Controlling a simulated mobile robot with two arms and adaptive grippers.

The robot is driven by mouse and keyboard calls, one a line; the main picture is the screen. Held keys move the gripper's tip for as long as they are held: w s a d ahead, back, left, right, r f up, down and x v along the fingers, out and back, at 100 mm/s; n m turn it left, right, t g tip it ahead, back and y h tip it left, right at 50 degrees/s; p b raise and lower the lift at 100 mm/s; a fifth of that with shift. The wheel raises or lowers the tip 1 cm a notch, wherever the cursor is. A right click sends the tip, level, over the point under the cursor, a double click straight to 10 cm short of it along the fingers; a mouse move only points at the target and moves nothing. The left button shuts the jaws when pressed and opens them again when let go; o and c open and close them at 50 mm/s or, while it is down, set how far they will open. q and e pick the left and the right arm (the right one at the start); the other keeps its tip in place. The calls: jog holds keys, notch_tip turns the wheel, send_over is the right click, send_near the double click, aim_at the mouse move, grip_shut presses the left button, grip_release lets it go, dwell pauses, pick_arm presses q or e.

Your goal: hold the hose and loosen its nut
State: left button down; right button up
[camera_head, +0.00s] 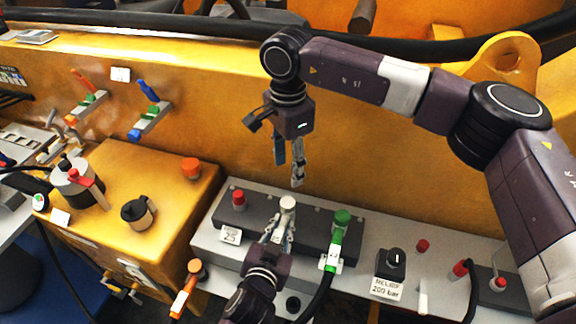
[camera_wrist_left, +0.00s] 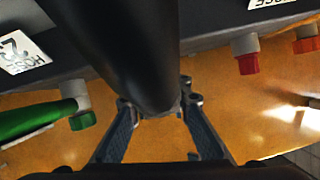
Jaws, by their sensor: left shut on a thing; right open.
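The black hose (camera_wrist_left: 120,45) runs down between the fingers of my left gripper (camera_wrist_left: 160,108) in the left wrist view. In the head view my left gripper (camera_head: 279,236) is shut at the white-topped fitting (camera_head: 288,203) on the dark manifold block. The gripper hides most of the hose there, and I cannot make out the nut's edges. My right gripper (camera_head: 289,172) is open and empty, pointing down above and behind the white fitting, apart from it.
A green-ended hose (camera_head: 333,250) stands close to the right of my left gripper. A red cap (camera_head: 238,197) is on the left of the block. A relief knob (camera_head: 392,260) is farther right.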

pick_arm(q)
jog(key=c, duration=1.7)
grip_release()
jog(key=shift+s, duration=0.1)
